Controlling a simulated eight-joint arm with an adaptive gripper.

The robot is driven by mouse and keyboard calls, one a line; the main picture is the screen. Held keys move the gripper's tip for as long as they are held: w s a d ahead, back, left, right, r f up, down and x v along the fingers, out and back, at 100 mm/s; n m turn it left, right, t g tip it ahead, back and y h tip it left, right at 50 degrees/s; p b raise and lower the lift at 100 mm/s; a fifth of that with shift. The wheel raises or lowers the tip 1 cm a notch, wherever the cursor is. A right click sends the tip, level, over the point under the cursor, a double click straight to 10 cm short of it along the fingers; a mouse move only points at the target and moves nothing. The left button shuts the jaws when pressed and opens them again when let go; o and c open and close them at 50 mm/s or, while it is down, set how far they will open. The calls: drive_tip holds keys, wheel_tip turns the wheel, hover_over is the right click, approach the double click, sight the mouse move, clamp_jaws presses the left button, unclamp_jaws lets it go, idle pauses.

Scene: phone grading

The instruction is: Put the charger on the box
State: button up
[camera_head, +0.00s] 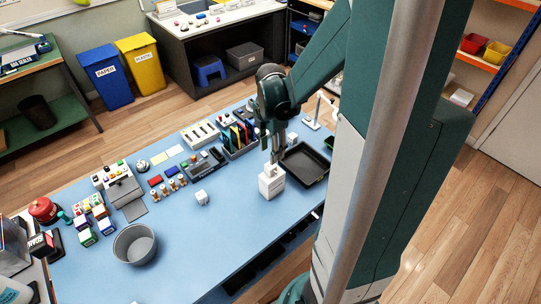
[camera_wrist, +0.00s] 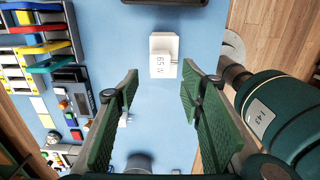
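A white charger marked "65 W" (camera_wrist: 160,68) shows just beyond my fingertips in the wrist view. It appears to rest on top of a white box (camera_wrist: 165,42). In the head view the box (camera_head: 271,185) stands upright on the blue table, with the small white charger (camera_head: 273,169) on its top. My gripper (camera_head: 273,157) points down right above them. In the wrist view its green fingers (camera_wrist: 160,82) are spread apart with nothing held between them. Whether a fingertip touches the charger is hard to tell.
A dark tray (camera_head: 305,164) lies right of the box. A small white cube (camera_head: 201,198) and a grey round bin (camera_head: 135,245) are to the left. A rack with colored slots (camera_head: 238,138) stands behind. The front middle of the blue table (camera_head: 205,245) is clear.

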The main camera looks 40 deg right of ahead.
drive_tip(key=shift+r, duration=1.7)
drive_tip(key=s+a+r+m+t, duration=0.3)
drive_tip(key=a+r+m, duration=0.4)
drive_tip(key=a, duration=0.5)
drive_tip(key=s+a+r+m+t, duration=0.4)
drive_tip(key=a+r+m, duration=0.4)
drive_tip(key=a+m, duration=0.3)
drive_tip(key=shift+s+a, duration=0.5)
drive_tip(key=shift+s, duration=0.05)
